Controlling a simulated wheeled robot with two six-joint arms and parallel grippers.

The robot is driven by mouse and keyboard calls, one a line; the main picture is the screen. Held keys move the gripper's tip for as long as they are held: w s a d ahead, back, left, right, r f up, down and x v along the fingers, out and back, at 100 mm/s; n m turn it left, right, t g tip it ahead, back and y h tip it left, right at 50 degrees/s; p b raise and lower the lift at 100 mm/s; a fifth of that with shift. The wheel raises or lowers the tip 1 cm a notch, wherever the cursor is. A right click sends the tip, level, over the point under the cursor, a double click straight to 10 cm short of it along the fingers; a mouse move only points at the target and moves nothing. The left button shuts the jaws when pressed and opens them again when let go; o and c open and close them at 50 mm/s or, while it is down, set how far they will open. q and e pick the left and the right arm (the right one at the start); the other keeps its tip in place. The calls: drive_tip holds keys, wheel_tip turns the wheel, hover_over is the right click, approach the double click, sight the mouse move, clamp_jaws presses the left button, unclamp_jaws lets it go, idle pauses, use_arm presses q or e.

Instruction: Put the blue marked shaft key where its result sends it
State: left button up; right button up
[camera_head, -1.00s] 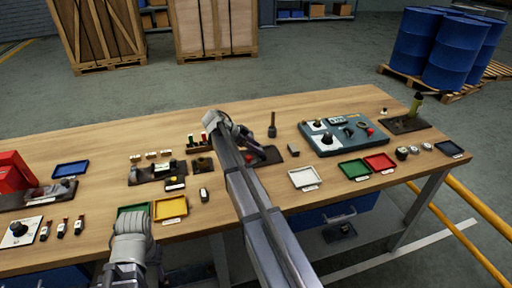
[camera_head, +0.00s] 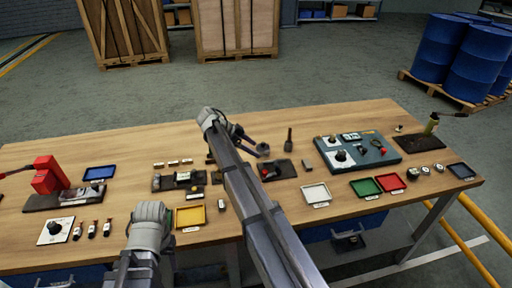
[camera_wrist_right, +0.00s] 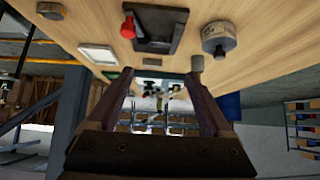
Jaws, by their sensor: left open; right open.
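I cannot pick out the blue marked shaft key for certain; no blue mark is legible on the small parts. My right gripper (camera_head: 257,149) is above the middle of the table, near a dark block with a red knob (camera_head: 269,173). In the right wrist view its two fingers (camera_wrist_right: 162,80) are apart with nothing held between them. My left arm shows at the front left, but its fingers are hidden.
A blue tray (camera_head: 100,173) and a red device (camera_head: 48,176) are at left. White (camera_head: 316,194), green (camera_head: 366,187), red (camera_head: 391,182) and dark blue (camera_head: 461,171) trays lie at right. An upright peg (camera_head: 288,143) stands near my right gripper.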

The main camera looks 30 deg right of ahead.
drive_tip(key=s+a+f+n+y, duration=0.1)
drive_tip(key=s+a+n, duration=0.4)
drive_tip(key=s+a, duration=0.1)
drive_tip(key=s+a+f+n+t+y, duration=0.1)
drive_tip(key=s+a+f+n+y, duration=0.1)
drive_tip(key=s+a+n, duration=0.4)
drive_tip(key=s+a+f+n+t+y, duration=0.1)
drive_tip(key=s+a+f+n+y, duration=0.1)
drive_tip(key=s+a+n, duration=0.3)
drive_tip(key=shift+s+a+f+n, duration=0.1)
drive_tip(key=shift+s+a+n, duration=0.05)
drive_tip(key=shift+s+a, duration=0.55)
drive_tip(key=shift+s+a+n, duration=0.1)
drive_tip(key=shift+s+a, duration=0.25)
drive_tip(key=shift+a, duration=0.6)
drive_tip(key=shift+s+a+f+n, duration=0.1)
drive_tip(key=shift+s+a+n, duration=0.05)
drive_tip(key=shift+s+a, duration=0.55)
drive_tip(key=s+a+n+y, duration=0.2)
drive_tip(key=s+a+n, duration=0.5)
drive_tip(key=s, duration=0.1)
drive_tip(key=shift+s+a+f+n+y, duration=0.15)
drive_tip(key=shift+s+f+n+y, duration=0.15)
drive_tip(key=shift+s+f, duration=0.15)
